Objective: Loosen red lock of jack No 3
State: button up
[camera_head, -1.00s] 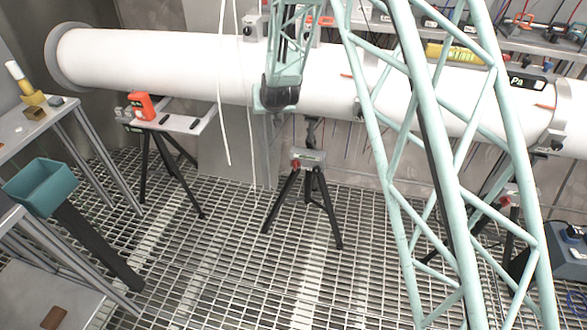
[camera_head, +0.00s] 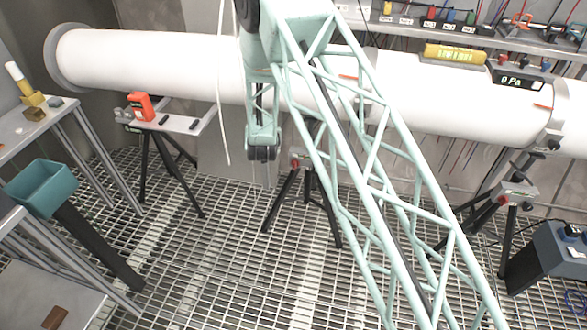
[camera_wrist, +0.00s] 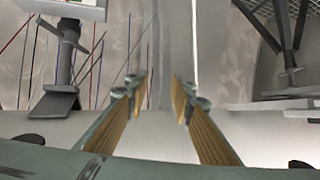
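Three black tripod jacks stand under the white pipe (camera_head: 160,62): a left jack (camera_head: 165,150), a middle jack (camera_head: 318,190) partly hidden by my arm, and a right jack (camera_head: 517,192). I cannot read which is No 3. A red part (camera_head: 296,162) shows on the middle jack, and another red part (camera_head: 503,199) on the right jack. My gripper (camera_head: 262,156) hangs in front of the pipe, left of the middle jack. In the wrist view my gripper (camera_wrist: 158,88) has its fingers apart with nothing between. A jack's dark support (camera_wrist: 66,60) shows at upper left there.
An orange device (camera_head: 140,106) sits on a plate by the left jack. A teal bin (camera_head: 42,186) stands at the left, and a blue-grey box (camera_head: 548,258) at the right. A yellow level (camera_head: 455,54) and a pressure display (camera_head: 518,80) sit on the pipe. The grating floor is mostly clear.

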notch_tip(320, 180, down, 7)
jog(key=d+m+t+h, duration=0.1)
jog(key=m+t+h+p, duration=0.1)
jog(key=t+h, duration=0.3)
send_near(294, 167)
jog(key=s+a, duration=0.2)
jog(key=s, duration=0.1)
jog(key=shift+s+d+f+t, duration=0.4)
jog(key=shift+s+d, duration=0.1)
jog(key=shift+s, duration=0.15)
jog(key=shift+w, duration=0.1)
jog(key=shift+w+d+b, duration=0.25)
jog(key=shift+w+d, duration=0.15)
jog(key=shift+w, duration=1.85)
jog(key=shift+w+d+b, duration=0.2)
jog(key=shift+w+d, duration=0.2)
jog(key=shift+w, duration=1.85)
jog(key=shift+w+d+b, duration=0.25)
jog(key=shift+w+d, duration=0.15)
jog(key=shift+w, duration=1.8)
jog(key=shift+c, duration=0.7)
grip_shut()
